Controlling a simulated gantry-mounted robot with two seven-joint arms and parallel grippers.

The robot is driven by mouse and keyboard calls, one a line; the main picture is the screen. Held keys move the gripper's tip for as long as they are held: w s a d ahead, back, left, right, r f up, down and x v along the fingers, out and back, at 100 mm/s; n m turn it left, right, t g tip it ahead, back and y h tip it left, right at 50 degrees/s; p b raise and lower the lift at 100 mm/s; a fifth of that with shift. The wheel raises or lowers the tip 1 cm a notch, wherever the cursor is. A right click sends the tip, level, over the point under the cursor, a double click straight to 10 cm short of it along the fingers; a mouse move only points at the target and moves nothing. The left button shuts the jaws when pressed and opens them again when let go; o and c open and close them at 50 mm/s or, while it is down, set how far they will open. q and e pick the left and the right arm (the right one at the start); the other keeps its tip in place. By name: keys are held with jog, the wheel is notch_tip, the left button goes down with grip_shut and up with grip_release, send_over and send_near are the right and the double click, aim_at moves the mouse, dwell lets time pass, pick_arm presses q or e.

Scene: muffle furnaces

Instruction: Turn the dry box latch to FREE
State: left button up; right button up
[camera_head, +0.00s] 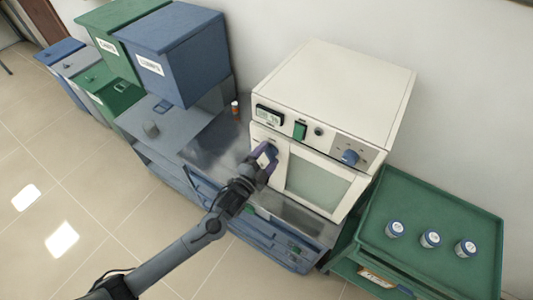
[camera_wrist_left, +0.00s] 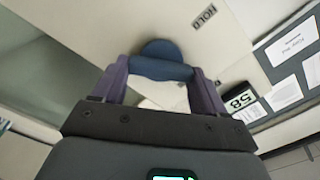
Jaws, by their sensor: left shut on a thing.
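The dry box (camera_head: 335,95) is a cream cabinet with a pale windowed door (camera_head: 318,183). Its blue latch (camera_wrist_left: 158,62) sits at the door's left side in the head view. My left gripper (camera_head: 266,152) is at the latch. In the left wrist view its two purple fingers (camera_wrist_left: 163,72) stand on either side of the latch and are shut on it. A HOLD label (camera_wrist_left: 205,17) is printed on the panel beside the latch. No FREE label is readable. My left gripper hides most of the latch in the head view. My right gripper is not in view.
The dry box front has a display (camera_head: 269,115), a green switch (camera_head: 300,130) and a blue knob (camera_head: 349,157). A green tray (camera_head: 450,205) with three small jars stands at right. Blue bin (camera_head: 185,60) and other bins stand at left. Floor in front is clear.

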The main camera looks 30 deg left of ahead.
pick_arm(q)
jog(key=m+p, duration=0.2)
jog(key=m, duration=0.4)
jog(key=shift+f, duration=0.1)
jog(key=shift+m, duration=0.3)
dwell(0.3)
jog(key=o, duration=1.1)
jog(key=shift+c, duration=0.2)
jog(key=s, duration=1)
jog(key=shift+s+a+b, duration=0.4)
jog(key=shift+f, duration=0.1)
